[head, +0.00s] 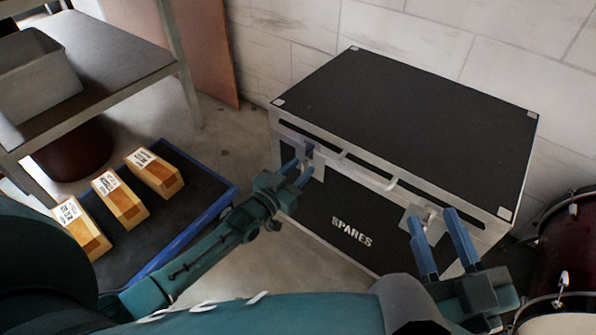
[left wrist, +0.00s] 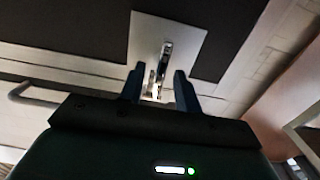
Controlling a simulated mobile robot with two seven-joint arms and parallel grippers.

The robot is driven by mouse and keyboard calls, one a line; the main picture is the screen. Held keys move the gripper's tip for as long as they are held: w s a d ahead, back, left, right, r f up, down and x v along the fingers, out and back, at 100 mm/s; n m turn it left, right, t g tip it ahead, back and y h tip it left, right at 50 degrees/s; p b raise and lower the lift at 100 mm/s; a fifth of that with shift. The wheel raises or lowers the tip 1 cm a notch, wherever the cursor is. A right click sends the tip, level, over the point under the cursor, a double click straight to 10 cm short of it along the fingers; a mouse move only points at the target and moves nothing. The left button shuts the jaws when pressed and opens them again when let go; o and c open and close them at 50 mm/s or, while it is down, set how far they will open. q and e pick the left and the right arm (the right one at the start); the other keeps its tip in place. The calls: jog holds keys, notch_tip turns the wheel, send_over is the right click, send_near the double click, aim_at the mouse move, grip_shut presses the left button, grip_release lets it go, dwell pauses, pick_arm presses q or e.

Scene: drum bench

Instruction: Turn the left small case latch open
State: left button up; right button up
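The black case (head: 420,100) has silver edges and "SPARES" on its front. Its left small latch (head: 317,162) sits on a pale plate at the front, partly hidden by my left gripper (head: 302,168). In the left wrist view the latch's silver lever (left wrist: 165,58) stands on its plate (left wrist: 185,35), between the two fingers of my left gripper (left wrist: 159,78). Those fingers are apart; contact with the lever cannot be told. My right gripper (head: 431,214) is open at the right latch (head: 427,211), which shows between its fingers.
A handle (head: 375,177) runs between the latches; it also shows in the left wrist view (left wrist: 25,98). A blue-edged cart (head: 175,235) with several boxes (head: 155,172) stands at left. A drum (head: 570,230) stands close at right. A wall is behind the case.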

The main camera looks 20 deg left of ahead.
pick_arm(q)
grip_shut()
